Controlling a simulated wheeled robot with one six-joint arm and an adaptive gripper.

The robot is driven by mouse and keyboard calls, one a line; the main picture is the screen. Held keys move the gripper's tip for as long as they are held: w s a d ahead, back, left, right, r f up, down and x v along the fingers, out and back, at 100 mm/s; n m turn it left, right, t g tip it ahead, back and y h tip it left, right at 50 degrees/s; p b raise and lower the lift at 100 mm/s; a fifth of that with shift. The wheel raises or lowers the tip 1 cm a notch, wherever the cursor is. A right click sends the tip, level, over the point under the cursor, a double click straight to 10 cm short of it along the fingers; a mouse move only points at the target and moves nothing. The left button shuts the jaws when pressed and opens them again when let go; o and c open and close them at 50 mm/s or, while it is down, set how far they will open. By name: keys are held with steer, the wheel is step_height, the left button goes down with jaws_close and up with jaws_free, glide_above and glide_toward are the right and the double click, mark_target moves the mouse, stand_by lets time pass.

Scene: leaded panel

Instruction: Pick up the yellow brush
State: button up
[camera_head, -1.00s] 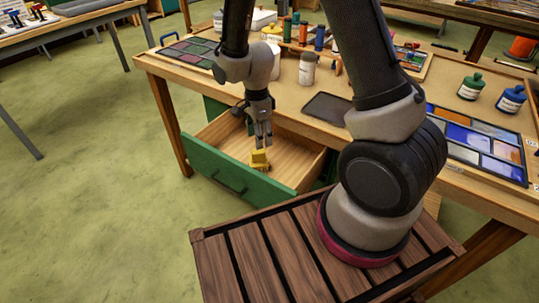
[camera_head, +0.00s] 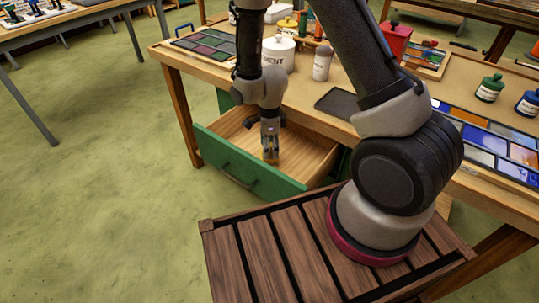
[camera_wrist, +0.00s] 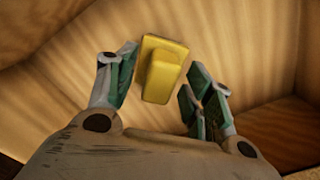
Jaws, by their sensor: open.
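The yellow brush (camera_wrist: 162,70) lies on the wooden floor of the open drawer in the wrist view. My gripper (camera_wrist: 163,88) is open, with its fingers on either side of the brush's near part. I cannot tell whether either finger touches it. In the head view my gripper (camera_head: 270,155) points down inside the drawer and hides most of the brush. Only a small yellow bit of the brush (camera_head: 270,162) shows at the fingertips.
The drawer has a green front (camera_head: 245,172) and wooden walls close around my gripper. The workbench (camera_head: 300,92) above carries a white cement pot (camera_head: 278,55), a white bottle (camera_head: 322,63), a dark tray (camera_head: 336,103) and glass panels (camera_head: 485,145). A slatted wooden platform (camera_head: 262,250) is in front.

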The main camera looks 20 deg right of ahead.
jaws_close()
step_height(320, 180, up, 10)
steer(key=shift+r, duration=0.1)
stand_by(0.5)
